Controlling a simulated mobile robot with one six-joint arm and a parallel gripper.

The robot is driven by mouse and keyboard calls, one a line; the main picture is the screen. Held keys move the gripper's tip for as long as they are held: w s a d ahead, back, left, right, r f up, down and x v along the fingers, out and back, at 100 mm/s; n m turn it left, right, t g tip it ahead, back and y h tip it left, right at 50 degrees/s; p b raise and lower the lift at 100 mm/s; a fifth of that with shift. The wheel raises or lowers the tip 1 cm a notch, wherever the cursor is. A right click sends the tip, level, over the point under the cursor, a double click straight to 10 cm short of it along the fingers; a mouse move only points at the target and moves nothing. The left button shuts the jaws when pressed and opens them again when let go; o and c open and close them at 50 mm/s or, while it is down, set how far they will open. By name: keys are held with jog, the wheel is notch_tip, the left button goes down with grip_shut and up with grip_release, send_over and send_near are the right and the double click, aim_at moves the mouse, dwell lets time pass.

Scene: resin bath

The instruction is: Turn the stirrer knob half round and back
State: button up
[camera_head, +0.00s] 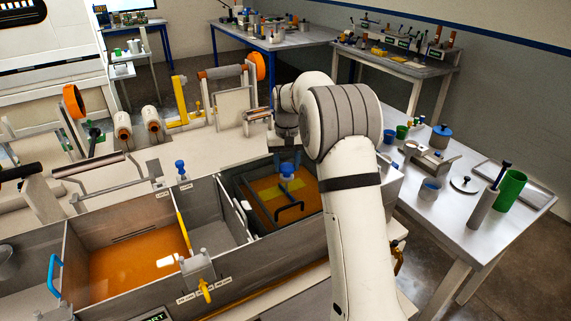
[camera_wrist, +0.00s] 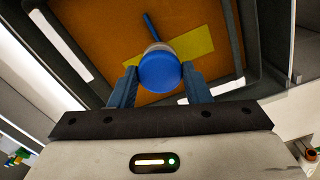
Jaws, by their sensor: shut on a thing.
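The stirrer knob is a round blue cap, seen end-on in the wrist view (camera_wrist: 160,72). It sits between the two blue fingers of my gripper (camera_wrist: 159,88), which is shut on it. A thin blue rod shows beyond the knob, over the orange resin. In the head view the knob (camera_head: 287,169) shows as a small blue shape over the right-hand bath, below my gripper (camera_head: 287,157). My arm hides part of the right side of this bath.
A yellow piece (camera_wrist: 192,47) lies in the orange bath beyond the knob. A larger orange bath (camera_head: 135,250) is at left, with a blue handle (camera_head: 54,274) on its left wall. A side table (camera_head: 452,213) with cups and a green cylinder (camera_head: 510,190) stands at right.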

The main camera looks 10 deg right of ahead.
jog(key=m, duration=0.4)
jog(key=shift+m, duration=0.3)
jog(key=m, duration=0.3)
jog(key=shift+m, duration=0.3)
jog(key=m, duration=0.8)
jog(key=shift+m, duration=0.3)
jog(key=o, duration=1)
